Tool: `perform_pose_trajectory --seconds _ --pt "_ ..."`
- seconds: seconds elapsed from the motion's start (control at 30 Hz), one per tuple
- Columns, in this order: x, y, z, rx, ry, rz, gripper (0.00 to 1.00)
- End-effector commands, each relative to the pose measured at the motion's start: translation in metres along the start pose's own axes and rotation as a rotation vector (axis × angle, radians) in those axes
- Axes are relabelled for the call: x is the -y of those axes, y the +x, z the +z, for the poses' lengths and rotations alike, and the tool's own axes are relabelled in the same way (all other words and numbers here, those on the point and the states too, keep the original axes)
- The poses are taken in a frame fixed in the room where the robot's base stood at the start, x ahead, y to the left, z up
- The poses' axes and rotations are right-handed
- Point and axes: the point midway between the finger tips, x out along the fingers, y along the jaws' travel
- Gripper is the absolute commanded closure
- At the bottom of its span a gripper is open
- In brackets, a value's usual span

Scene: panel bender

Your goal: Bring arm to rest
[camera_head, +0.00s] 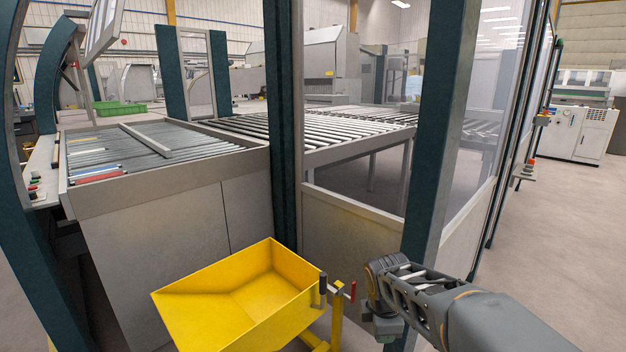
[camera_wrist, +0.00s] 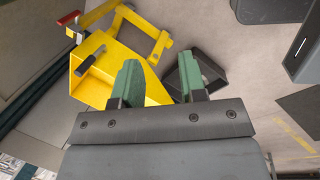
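My arm (camera_head: 430,300) reaches in from the lower right in the head view, its front end beside the yellow bin's stand. My gripper (camera_wrist: 158,80) shows in the wrist view with its two green fingertips well apart. In the head view the gripper's fingers cannot be made out clearly. The yellow bin (camera_head: 215,312) stands left of my arm, looks empty inside, and also shows in the wrist view (camera_wrist: 105,72) beyond the left finger.
A clamp with a red handle (camera_head: 353,291) and a black handle (camera_head: 323,286) sits at the bin's right edge. A dark green post (camera_head: 440,130) rises close behind my arm. The roller table (camera_head: 340,130) lies behind the panels. Open floor (camera_head: 570,230) lies to the right.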

Motion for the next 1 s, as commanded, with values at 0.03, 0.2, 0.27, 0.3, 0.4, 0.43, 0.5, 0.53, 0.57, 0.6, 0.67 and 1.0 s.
perform_pose_trajectory --seconds 0.03,0.2,0.27,0.3,0.4,0.43,0.5,0.53,0.57,0.6,0.67,1.0 --pt "0.003 -0.036 0.007 -0.009 0.113 0.011 0.62" --pt "0.029 -0.118 0.024 -0.061 0.625 0.025 0.62" --pt "0.04 -0.141 0.028 -0.081 0.806 0.024 0.62" --pt "0.046 -0.154 0.03 -0.094 0.916 0.022 0.62" --pt "0.06 -0.179 0.035 -0.122 1.154 0.014 0.62" --pt "0.063 -0.185 0.035 -0.13 1.214 0.012 0.62" --pt "0.07 -0.196 0.037 -0.145 1.332 0.004 0.62" --pt "0.072 -0.199 0.037 -0.15 1.374 0.002 0.62" --pt "0.074 -0.202 0.038 -0.154 1.41 -0.001 0.62" --pt "0.077 -0.205 0.038 -0.159 1.45 -0.003 0.62" --pt "0.079 -0.208 0.039 -0.165 1.496 -0.008 0.62" --pt "0.08 -0.208 0.037 -0.166 1.512 -0.009 0.62"
